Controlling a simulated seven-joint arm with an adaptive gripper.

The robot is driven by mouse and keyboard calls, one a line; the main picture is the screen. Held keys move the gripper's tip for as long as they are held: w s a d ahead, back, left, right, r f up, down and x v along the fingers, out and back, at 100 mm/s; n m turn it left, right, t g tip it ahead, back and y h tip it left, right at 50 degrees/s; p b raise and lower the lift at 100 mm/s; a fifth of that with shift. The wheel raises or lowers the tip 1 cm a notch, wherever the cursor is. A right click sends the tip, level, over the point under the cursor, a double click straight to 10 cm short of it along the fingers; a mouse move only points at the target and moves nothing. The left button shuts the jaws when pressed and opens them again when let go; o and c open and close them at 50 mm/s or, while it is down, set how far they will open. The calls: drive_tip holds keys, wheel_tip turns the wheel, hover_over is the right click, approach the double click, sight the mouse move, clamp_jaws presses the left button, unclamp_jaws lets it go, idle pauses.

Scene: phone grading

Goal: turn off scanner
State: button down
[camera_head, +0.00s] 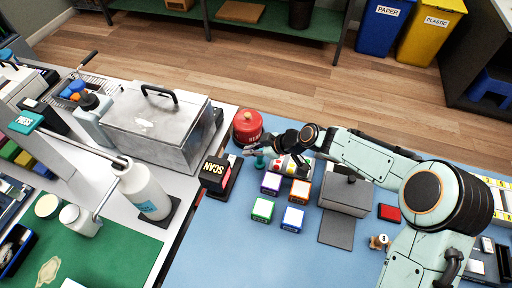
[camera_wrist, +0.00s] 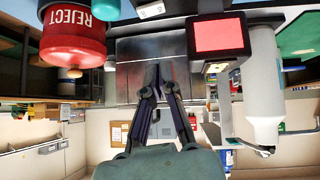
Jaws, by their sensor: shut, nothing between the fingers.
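The scanner is a black box with a white SCAN label (camera_head: 215,167) at the blue mat's left edge in the head view. In the wrist view, which looks upside down, its face shows a lit red panel (camera_wrist: 219,35) and a small yellowish square (camera_wrist: 217,68) beside it. My gripper (camera_head: 246,148) is right of the scanner and a little behind it, apart from it, pointing left. In the wrist view my gripper (camera_wrist: 158,72) has its fingers together and empty, with the scanner to their right. The power switch cannot be made out.
A red REJECT container (camera_head: 247,122) stands behind my gripper, and a teal peg-like piece (camera_head: 259,161) is close by it. Several labelled cubes (camera_head: 292,218) and a grey box (camera_head: 346,190) lie right. A white bottle (camera_head: 146,192) stands left of the scanner. The front mat (camera_head: 240,265) is clear.

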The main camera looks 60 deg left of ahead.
drive_tip(key=shift+v, duration=1.15)
drive_tip(key=shift+w+a+r, duration=0.2)
drive_tip(key=shift+w+a, duration=0.2)
drive_tip(key=shift+w, duration=0.1)
hover_over(229, 157)
drive_tip(key=w+d, duration=0.1)
drive_tip(key=d, duration=0.2)
drive_tip(key=f, duration=0.7)
drive_tip(key=shift+w+a, duration=0.1)
drive_tip(key=shift+a, duration=0.15)
drive_tip(key=f, duration=0.2)
drive_tip(key=shift+w+a+f, duration=0.1)
drive_tip(key=shift+a+f, duration=0.1)
drive_tip(key=shift+f, duration=0.05)
drive_tip(key=shift+w+a+f, duration=0.1)
drive_tip(key=shift+f, duration=0.65)
